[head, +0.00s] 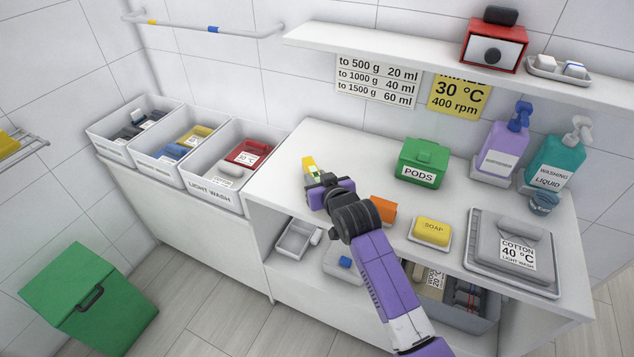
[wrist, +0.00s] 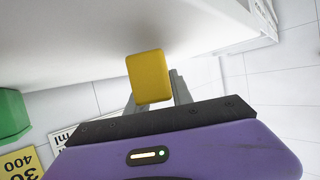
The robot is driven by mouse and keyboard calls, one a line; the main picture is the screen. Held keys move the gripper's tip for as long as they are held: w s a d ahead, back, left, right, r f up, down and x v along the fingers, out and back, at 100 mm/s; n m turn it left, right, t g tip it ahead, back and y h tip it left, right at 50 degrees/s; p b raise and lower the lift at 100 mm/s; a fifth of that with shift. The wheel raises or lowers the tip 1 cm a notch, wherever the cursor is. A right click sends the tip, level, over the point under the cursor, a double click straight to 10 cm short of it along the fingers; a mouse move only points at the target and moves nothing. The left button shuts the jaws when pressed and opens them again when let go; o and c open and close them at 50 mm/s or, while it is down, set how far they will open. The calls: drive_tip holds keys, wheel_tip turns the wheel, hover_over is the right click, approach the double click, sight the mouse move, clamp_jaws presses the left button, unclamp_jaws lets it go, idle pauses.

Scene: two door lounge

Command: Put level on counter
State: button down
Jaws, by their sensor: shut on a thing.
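The gripper hides part of the level.
A green pods box (head: 422,163), an orange block (head: 383,210), a soap bar (head: 432,231), two pump bottles and a tray of grey cloth (head: 515,250) stand on the counter. Laundry bins (head: 215,185) adjoin its left end. A shelf (head: 420,55) hangs above. The counter's back left is clear.

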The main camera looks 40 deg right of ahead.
drive_tip(key=shift+f, duration=0.75)
drive_tip(key=shift+f, duration=0.15)
drive_tip(key=c, duration=1.1)
unclamp_jaws()
drive_tip(key=shift+s+a+r, duration=0.1)
drive_tip(key=shift+s+r, duration=0.05)
drive_tip(key=shift+r, duration=0.05)
drive_tip(key=v, duration=1.1)
drive_tip(key=shift+s+a+r, duration=0.1)
drive_tip(key=shift+s+r, duration=0.15)
